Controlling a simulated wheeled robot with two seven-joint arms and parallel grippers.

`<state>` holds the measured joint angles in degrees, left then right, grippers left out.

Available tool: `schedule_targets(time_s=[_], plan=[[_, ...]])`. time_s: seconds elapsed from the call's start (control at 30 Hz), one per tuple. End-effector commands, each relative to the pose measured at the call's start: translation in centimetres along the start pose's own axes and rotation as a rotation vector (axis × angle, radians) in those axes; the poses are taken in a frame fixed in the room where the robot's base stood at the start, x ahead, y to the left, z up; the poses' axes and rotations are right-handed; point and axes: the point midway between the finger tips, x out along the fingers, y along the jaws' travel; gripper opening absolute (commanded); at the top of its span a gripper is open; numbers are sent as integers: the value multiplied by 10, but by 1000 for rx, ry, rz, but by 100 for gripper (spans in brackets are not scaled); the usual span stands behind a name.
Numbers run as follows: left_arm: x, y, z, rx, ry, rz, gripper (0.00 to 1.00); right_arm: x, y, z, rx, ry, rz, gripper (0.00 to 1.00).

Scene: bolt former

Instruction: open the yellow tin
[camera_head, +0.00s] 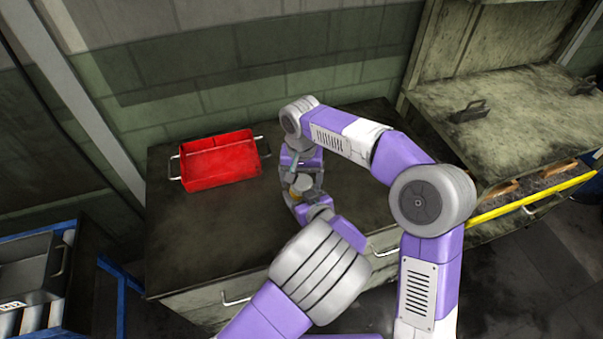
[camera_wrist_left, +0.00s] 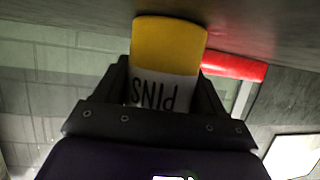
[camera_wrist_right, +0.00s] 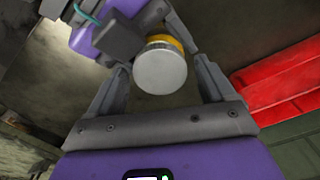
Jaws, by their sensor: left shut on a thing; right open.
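The yellow tin (camera_wrist_left: 170,45) is held in my left gripper (camera_wrist_left: 165,88); a white label reading "PINS" shows upside down in the left wrist view. In the right wrist view the tin's round silver lid (camera_wrist_right: 160,70) faces the camera, with a yellow band behind it. My right gripper (camera_wrist_right: 162,78) is open, with the lid between its fingers; I cannot tell whether they touch it. In the head view the right gripper (camera_head: 300,165) is above the tin (camera_head: 303,184), over the workbench. The two grippers partly hide the tin there.
A red open box (camera_head: 218,160) with side handles stands on the dark workbench (camera_head: 200,245), left of the grippers. Bare bench lies in front of the box. A brick wall is behind, a grimy machine (camera_head: 530,110) with a yellow bar to the right, and grey bins (camera_head: 35,265) at lower left.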

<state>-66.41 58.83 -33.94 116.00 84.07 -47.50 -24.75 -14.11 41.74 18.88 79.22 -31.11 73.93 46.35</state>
Motion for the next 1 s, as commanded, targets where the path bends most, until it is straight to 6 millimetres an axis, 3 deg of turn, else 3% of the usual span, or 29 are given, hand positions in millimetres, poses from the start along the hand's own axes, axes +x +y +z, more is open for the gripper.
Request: schedule_targets(time_s=[0.13, 0.5, 0.73, 1.0], plan=[[0, 0, 0, 0, 0, 0, 0, 0, 0, 0, 0, 0, 0, 82], [0, 0, 0, 0, 0, 0, 0, 0, 0, 0, 0, 0, 0, 26], [0, 0, 0, 0, 0, 0, 0, 0, 0, 0, -129, 0, 0, 24], [0, 0, 0, 0, 0, 0, 0, -1, 0, 0, -648, 0, 0, 24]])
